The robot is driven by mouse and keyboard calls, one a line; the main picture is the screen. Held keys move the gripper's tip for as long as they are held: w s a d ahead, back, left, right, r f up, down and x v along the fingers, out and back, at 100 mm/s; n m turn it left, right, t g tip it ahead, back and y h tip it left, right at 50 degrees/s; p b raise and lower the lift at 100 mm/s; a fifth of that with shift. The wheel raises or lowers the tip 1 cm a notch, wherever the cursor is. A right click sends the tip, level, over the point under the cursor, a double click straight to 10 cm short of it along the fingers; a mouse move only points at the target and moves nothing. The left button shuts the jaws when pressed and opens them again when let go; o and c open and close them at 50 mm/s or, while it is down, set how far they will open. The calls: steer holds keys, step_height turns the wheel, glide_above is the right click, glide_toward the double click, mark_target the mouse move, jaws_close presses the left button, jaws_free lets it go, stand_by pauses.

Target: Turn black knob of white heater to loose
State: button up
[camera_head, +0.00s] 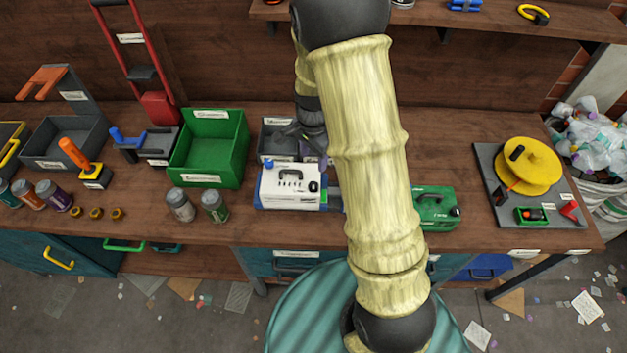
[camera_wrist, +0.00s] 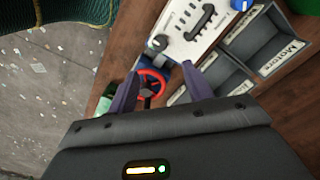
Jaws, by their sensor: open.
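The white heater (camera_head: 288,195) sits on the workbench in the middle of the head view, with a black handle and a blue knob (camera_head: 269,163). Its black knob (camera_head: 313,186) is at the right end of its face. In the wrist view the heater (camera_wrist: 182,48) is at the top, with the black knob (camera_wrist: 157,44) at its lower left corner. My gripper (camera_wrist: 161,88) is open and empty, its two purple fingers apart, below the black knob in that view and not touching it. In the head view my arm largely hides the gripper.
A red wheel (camera_wrist: 152,84) shows between my fingers. Grey bins (camera_wrist: 262,40) stand beside the heater. A green case (camera_head: 436,210) lies right of my arm, and two cans (camera_head: 181,205) stand left. The bench between the green case and the yellow reel (camera_head: 527,165) is clear.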

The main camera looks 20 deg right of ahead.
mark_target(313, 185)
step_height(313, 185, down, 12)
steer(key=shift+p, duration=1.05)
steer(key=c, duration=1)
